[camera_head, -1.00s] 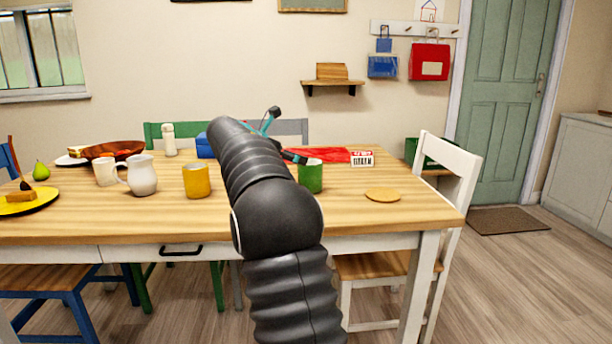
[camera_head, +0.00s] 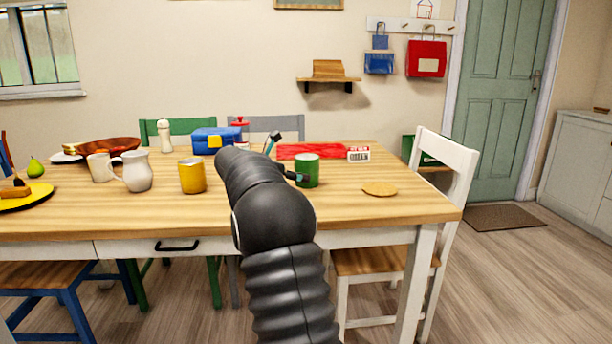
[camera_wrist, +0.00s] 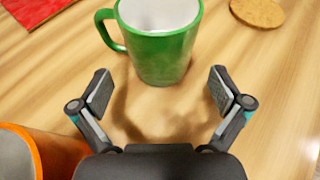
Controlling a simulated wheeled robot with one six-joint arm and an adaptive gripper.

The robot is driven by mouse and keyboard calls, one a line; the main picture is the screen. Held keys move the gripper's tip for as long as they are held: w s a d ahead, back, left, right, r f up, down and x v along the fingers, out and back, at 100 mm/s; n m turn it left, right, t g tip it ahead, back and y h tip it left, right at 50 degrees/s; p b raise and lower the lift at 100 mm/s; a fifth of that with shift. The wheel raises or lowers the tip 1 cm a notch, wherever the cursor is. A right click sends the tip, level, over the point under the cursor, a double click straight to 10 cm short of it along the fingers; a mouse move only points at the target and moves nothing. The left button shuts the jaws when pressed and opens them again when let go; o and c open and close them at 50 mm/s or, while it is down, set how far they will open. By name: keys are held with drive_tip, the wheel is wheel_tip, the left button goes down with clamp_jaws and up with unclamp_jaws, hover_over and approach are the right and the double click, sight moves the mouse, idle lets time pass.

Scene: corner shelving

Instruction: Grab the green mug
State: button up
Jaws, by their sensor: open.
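The green mug (camera_head: 308,171) stands upright on the wooden table, right of my arm in the head view. In the wrist view the green mug (camera_wrist: 161,50) is just ahead of my gripper (camera_wrist: 158,90), with its white inside showing and its handle on the left. My gripper is open, its two fingers spread to either side below the mug, and nothing is between them. In the head view my arm hides part of my gripper (camera_head: 285,160), which is beside the mug's left side.
A yellow-orange mug (camera_head: 192,177) stands left of my arm; it is close by my left finger in the wrist view (camera_wrist: 45,155). A round cork mat (camera_head: 379,189) lies right of the green mug. A red cloth (camera_head: 312,151) and a small calendar block (camera_head: 359,154) lie behind it.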

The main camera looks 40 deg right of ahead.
sight(307, 166)
drive_tip(key=x, duration=0.6)
drive_tip(key=c, duration=1.5)
drive_tip(key=shift+o, duration=0.2)
drive_tip(key=shift+r, duration=0.2)
drive_tip(key=shift+r+p, duration=0.4)
drive_tip(key=shift+r, duration=1.15)
drive_tip(key=s+a+r, duration=0.1)
drive_tip(key=s+r, duration=0.6)
drive_tip(key=s, duration=0.4)
drive_tip(key=shift+s+r+b, duration=0.3)
drive_tip(key=shift+b, duration=0.05)
drive_tip(key=shift+a, duration=0.1)
